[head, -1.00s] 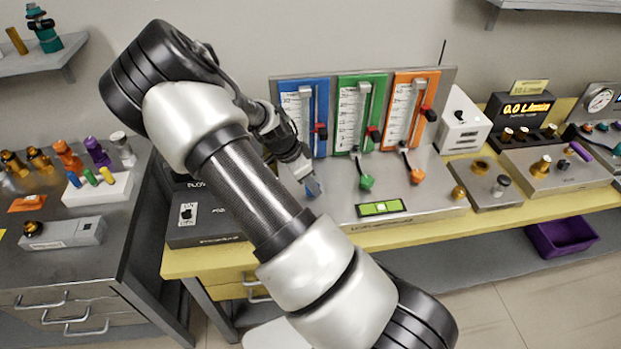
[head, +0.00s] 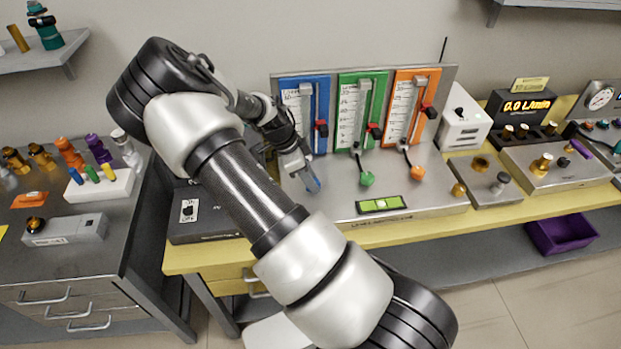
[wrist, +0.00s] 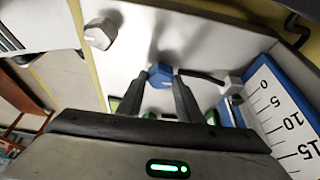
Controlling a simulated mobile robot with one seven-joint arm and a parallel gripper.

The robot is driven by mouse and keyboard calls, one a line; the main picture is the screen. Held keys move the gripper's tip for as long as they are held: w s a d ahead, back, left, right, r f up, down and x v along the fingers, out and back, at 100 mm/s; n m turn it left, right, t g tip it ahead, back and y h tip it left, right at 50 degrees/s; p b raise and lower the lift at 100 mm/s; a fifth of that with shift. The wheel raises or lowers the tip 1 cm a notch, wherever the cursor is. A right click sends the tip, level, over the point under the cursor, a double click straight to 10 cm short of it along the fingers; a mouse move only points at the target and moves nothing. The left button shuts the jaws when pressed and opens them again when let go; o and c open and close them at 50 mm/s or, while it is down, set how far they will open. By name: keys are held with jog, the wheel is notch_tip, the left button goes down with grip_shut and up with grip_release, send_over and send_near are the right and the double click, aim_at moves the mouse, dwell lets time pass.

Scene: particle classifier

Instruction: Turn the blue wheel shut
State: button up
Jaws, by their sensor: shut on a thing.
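The blue wheel (wrist: 161,75) is a small faceted knob in the wrist view, on a stem that runs right to a grey fitting (wrist: 231,86). My gripper (wrist: 160,84) is shut on it, with one dark finger on each side.
Right of the wheel are the green wheel (head: 367,179) and the orange wheel (head: 417,173) on the same grey base. A green level (head: 381,205) lies in front. A silver knob (wrist: 100,34) shows at the wrist view's upper left. A black box (head: 205,213) stands left.

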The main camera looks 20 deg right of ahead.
jog(key=o, duration=1)
jog(key=shift+f, duration=0.1)
jog(key=shift+o, duration=0.2)
jog(key=v, duration=1.7)
jog(key=shift+r, duration=0.25)
jog(key=shift+s, duration=0.15)
